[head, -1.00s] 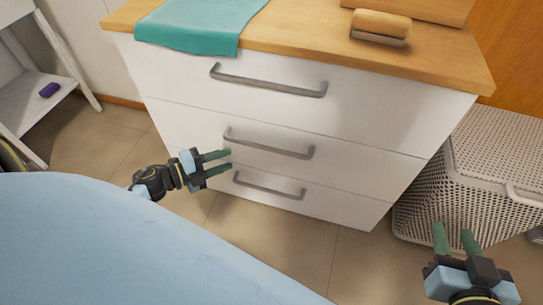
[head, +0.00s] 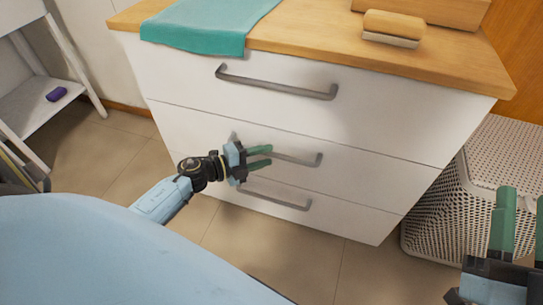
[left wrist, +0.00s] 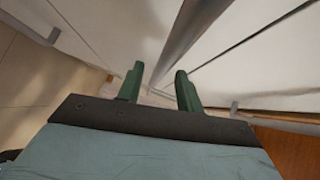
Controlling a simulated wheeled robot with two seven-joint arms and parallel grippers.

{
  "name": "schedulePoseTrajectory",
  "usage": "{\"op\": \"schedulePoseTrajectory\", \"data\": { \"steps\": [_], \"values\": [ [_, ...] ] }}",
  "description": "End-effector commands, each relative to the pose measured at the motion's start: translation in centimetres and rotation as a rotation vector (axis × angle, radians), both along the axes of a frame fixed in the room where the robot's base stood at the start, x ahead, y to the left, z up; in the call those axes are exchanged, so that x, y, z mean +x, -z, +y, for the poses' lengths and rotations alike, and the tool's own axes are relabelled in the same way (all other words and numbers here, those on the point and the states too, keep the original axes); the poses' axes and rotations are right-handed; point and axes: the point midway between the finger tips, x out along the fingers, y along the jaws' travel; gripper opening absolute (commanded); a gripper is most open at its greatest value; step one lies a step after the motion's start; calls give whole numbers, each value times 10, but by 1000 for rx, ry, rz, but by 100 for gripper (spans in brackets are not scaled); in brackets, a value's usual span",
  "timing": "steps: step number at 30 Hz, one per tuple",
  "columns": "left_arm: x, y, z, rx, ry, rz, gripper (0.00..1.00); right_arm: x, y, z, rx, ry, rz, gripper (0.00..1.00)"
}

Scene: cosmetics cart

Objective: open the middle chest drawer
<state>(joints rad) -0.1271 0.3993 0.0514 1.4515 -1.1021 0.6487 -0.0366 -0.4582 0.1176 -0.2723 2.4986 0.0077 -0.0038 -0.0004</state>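The white chest has three drawers with grey bar handles. The middle drawer (head: 360,176) is closed, flush with the others. Its handle (head: 300,158) is partly hidden behind my left gripper (head: 268,157), which is in front of the handle's left half. The left gripper's green fingers are open and apart. In the left wrist view the fingers (left wrist: 158,88) are spread, with a grey bar handle (left wrist: 185,35) running away just beyond and between their tips; I cannot tell whether they touch it. My right gripper (head: 518,222) is open and empty at the right edge, in front of the basket.
The top drawer handle (head: 277,83) and bottom drawer handle (head: 275,196) sit above and below. A teal cloth (head: 205,27) and a wooden brush (head: 393,27) lie on the wooden top. A white woven basket (head: 465,205) stands right of the chest. Floor in front is clear.

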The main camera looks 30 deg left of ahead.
Motion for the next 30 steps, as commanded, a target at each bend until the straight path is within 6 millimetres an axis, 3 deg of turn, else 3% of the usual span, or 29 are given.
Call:
{"op": "schedulePoseTrajectory", "data": {
  "steps": [6, 17, 25, 30],
  "values": [
    [20, 4, -12, -1, 0, 0, 36, -6, -8, -1, 31, 0, -99, 36],
    [24, 4, -15, -1, 0, 1, 36, -7, -11, -2, 36, 0, -121, 36],
    [24, 4, -15, -1, 0, 1, 2, -7, -10, -2, 36, 0, -120, 36],
    [24, 4, -15, -1, 0, 1, 0, -7, -10, -1, 36, 0, -119, 36]
  ]
}}
